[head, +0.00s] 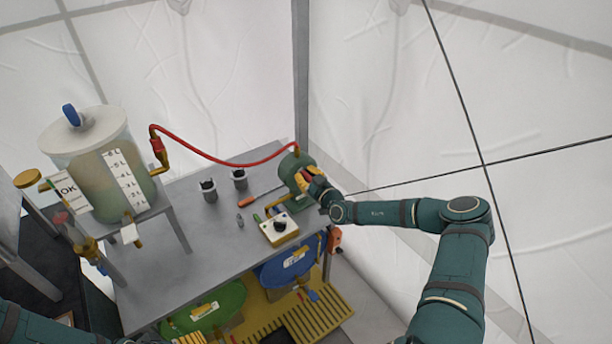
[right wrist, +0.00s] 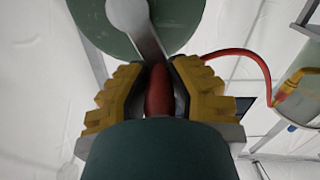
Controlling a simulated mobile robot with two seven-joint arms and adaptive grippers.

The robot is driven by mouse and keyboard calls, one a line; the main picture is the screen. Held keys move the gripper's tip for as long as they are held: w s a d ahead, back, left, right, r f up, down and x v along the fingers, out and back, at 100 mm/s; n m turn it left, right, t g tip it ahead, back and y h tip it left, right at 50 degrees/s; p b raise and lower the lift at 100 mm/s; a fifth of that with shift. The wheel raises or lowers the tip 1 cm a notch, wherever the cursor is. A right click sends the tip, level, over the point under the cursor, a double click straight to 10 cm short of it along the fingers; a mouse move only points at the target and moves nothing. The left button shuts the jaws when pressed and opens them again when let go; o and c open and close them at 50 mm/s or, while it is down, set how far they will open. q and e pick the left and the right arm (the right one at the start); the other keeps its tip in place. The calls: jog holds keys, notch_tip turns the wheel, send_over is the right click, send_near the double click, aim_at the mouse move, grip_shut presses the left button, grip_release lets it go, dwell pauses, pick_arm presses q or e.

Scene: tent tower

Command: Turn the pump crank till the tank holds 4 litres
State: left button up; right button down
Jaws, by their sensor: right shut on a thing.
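The green pump (head: 292,164) stands at the right back of the grey table, with a red hose running from its top to the tank (head: 95,185). My right gripper (head: 308,182) is at the pump's crank. In the right wrist view, its yellow-padded fingers (right wrist: 158,82) are shut around the red crank handle (right wrist: 158,95), and the grey crank arm (right wrist: 140,28) crosses the green pump disc (right wrist: 172,22). The tank is translucent, holds greenish liquid and has a white litre scale (head: 126,180); I cannot read the exact level.
The grey table (head: 195,255) carries two dark cups (head: 208,190), a screwdriver (head: 262,196) and a white-topped box with a black knob (head: 279,228). An OK card (head: 68,189) is by the tank. Blue and green drums (head: 285,268) are below. Tent walls stand close behind.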

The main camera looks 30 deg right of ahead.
jog(key=shift+r, duration=0.15)
dwell(0.3)
jog(key=c, duration=0.8)
grip_release()
jog(key=shift+w, duration=0.1)
jog(key=shift+s+d, duration=0.15)
jog(key=shift+s, duration=0.3)
jog(key=s, duration=1.1)
jog(key=shift+d, duration=0.35)
jog(key=shift+a, duration=0.1)
